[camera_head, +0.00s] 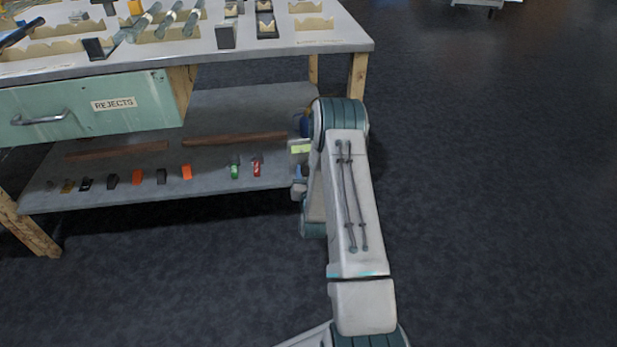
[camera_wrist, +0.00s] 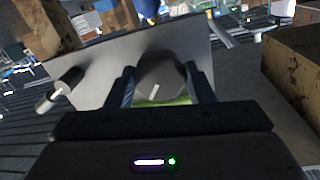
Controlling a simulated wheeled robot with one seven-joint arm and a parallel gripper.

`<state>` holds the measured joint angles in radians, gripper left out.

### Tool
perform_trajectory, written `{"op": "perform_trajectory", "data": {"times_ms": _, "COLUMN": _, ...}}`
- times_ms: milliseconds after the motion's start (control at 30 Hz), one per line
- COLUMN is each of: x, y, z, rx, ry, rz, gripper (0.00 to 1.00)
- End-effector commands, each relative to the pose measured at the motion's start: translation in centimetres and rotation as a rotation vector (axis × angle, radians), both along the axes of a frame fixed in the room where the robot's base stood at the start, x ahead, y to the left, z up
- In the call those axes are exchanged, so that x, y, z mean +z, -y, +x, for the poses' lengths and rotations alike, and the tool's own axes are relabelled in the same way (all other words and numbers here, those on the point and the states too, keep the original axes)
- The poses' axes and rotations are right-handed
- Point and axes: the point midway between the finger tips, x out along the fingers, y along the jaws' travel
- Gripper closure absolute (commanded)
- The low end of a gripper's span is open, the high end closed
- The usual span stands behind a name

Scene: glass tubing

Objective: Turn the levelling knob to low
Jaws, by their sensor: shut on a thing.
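The levelling knob is a dark grey, faceted dial (camera_wrist: 163,78) with a white pointer line, seen in the wrist view on a light grey panel (camera_wrist: 95,75). My gripper (camera_wrist: 162,85) is shut on this knob, with one finger on its left side and one on its right. The white line points down and slightly left in the wrist view. A patch of yellow-green shows just below the knob. Any position marks are hidden or too small to read. In the head view my arm covers the gripper and the knob.
The workbench top (camera_head: 300,42) carries tubes on wooden cradles. Below it are a green drawer marked REJECTS (camera_head: 85,107) and a lower shelf (camera_head: 245,98) with several small coloured items. In the wrist view a lever with a pale end (camera_wrist: 58,92) is left of the knob, and a wooden block (camera_wrist: 295,70) is at right.

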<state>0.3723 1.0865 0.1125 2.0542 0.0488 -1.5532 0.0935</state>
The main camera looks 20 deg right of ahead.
Motion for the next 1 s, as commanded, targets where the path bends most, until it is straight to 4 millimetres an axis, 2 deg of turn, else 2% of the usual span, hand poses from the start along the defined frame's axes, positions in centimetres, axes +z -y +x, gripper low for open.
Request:
{"op": "perform_trajectory", "data": {"times_ms": 33, "x": -0.53, "y": 0.05, "z": -0.18, "rx": -0.002, "ry": -0.019, "rz": -0.045, "gripper": 0.75}}
{"op": "perform_trajectory", "data": {"times_ms": 500, "x": -0.54, "y": 0.23, "z": -0.25, "rx": -0.003, "ry": -0.134, "rz": -0.441, "gripper": 0.75}}
{"op": "perform_trajectory", "data": {"times_ms": 1000, "x": -0.40, "y": 0.35, "z": -0.30, "rx": -0.004, "ry": -0.194, "rz": -0.641, "gripper": 0.75}}
